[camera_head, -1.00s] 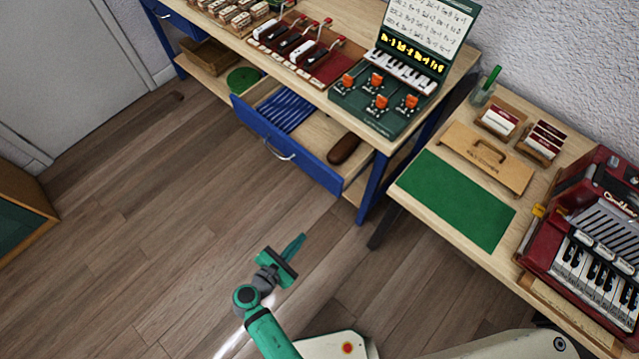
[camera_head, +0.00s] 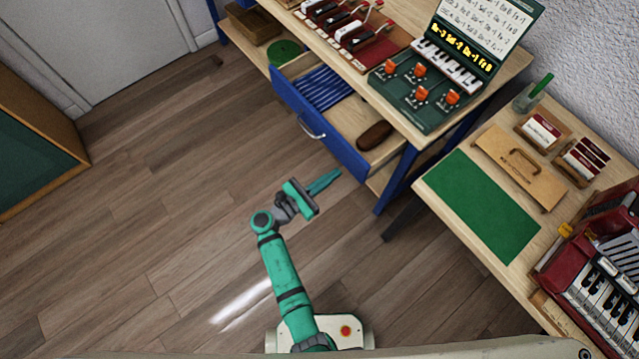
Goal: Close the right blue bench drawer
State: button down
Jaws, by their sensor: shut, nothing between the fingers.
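The right blue bench drawer (camera_head: 318,126) is pulled out from the workbench (camera_head: 390,98). Its blue front has a silver handle (camera_head: 311,127). My green gripper (camera_head: 326,181) is shut and empty. It is in front of the drawer, near the right part of its front, and points toward it. In the picture a small gap shows between the fingertips and the drawer front.
A green-and-wood cabinet (camera_head: 35,150) is at left. The floor (camera_head: 150,190) between is clear.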

aim_at(353, 161)
jog(key=shift+x, duration=2.7)
